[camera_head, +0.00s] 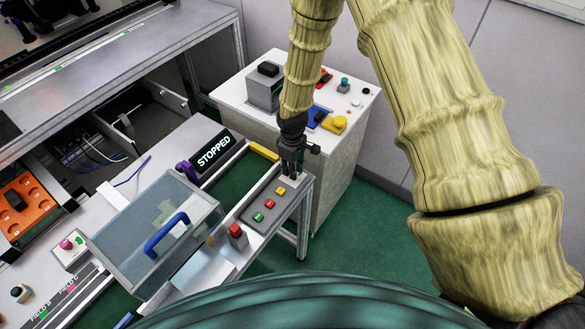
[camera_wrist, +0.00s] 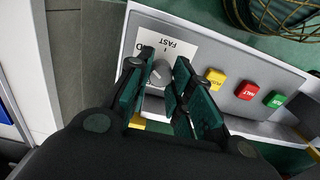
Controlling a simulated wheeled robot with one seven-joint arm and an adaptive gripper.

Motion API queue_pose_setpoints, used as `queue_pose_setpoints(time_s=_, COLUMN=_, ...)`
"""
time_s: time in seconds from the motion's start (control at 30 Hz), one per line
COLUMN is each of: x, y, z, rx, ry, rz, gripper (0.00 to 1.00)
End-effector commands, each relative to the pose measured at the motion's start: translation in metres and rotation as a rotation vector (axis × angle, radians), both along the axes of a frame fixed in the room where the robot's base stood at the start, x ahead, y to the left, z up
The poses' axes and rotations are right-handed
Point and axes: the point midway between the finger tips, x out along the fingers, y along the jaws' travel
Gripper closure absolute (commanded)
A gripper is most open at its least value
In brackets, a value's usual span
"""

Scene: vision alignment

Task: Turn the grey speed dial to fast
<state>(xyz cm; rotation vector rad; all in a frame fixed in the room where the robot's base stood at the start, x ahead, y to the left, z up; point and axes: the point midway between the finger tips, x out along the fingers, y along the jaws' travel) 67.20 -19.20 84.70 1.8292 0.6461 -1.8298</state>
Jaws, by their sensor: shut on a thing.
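The grey speed dial (camera_wrist: 160,74) is a round knob on a white label plate (camera_wrist: 180,48) printed FAST, which reads upside down in the wrist view. My gripper (camera_wrist: 166,62) has its two dark green fingers on either side of the dial, shut on it. The dial's lower part is partly hidden, and I cannot tell clearly where its pointer stands. In the head view my gripper (camera_head: 290,172) points down at the far end of the grey button panel (camera_head: 248,212), hiding the dial. A black sign (camera_head: 214,150) reads STOPPED.
Beside the dial are a yellow button (camera_wrist: 215,78), a red HALT button (camera_wrist: 247,90) and a green button (camera_wrist: 276,98). A clear-lidded box with a blue handle (camera_head: 166,232) and a red-topped post (camera_head: 236,231) stand left. A white cabinet (camera_head: 340,150) with controls stands behind.

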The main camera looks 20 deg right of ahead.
Motion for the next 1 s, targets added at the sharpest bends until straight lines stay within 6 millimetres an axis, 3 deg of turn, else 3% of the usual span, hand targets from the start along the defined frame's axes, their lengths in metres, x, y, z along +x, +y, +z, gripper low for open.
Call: queue_pose_setpoints(time_s=1.0, x=0.001, y=-0.0007, z=-0.0008, rx=0.0, ry=-0.002, rz=-0.828, gripper=1.0)
